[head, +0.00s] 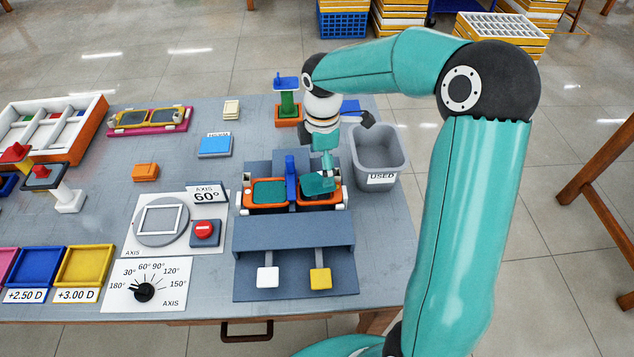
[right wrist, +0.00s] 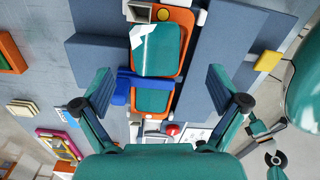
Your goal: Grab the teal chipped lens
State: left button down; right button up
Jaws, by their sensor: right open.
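The orange eyeglass frame (head: 245,195) sits in the blue-grey fixture, with a teal lens in each rim. The teal lens in the right rim (head: 316,185) is the upper lens in the right wrist view (right wrist: 165,55); a white angular patch marks its upper left corner there, a chip or glare, I cannot tell which. The other teal lens (head: 268,191) fills the left rim. A blue clamp (head: 291,178) stands between them. My right gripper (head: 323,160) is open and empty above the right rim; its fingers are wide apart in the wrist view (right wrist: 160,82). My left gripper is not clearly visible.
A grey bin labelled USED (head: 381,150) stands just right of the fixture. A green-and-orange stand (head: 288,108) is behind it. White (head: 268,277) and yellow (head: 320,279) levers project in front. An axis plate with a red button (head: 205,231) lies left.

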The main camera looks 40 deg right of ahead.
aim_at(317, 182)
jog(key=f, duration=0.2)
jog(key=w+f, duration=0.1)
jog(key=f, duration=0.1)
jog(key=shift+a+f+p, duration=0.15)
jog(key=shift+p, duration=0.15)
jog(key=shift+f, duration=0.4)
jog(key=shift+f, duration=0.25)
jog(key=shift+c, duration=0.2)
jog(key=c, duration=1.1)
jog(key=shift+r, duration=0.15)
notch_tip(317, 182, up, 20)
jog(key=shift+r+p, duration=0.15)
jog(key=shift+p, duration=0.3)
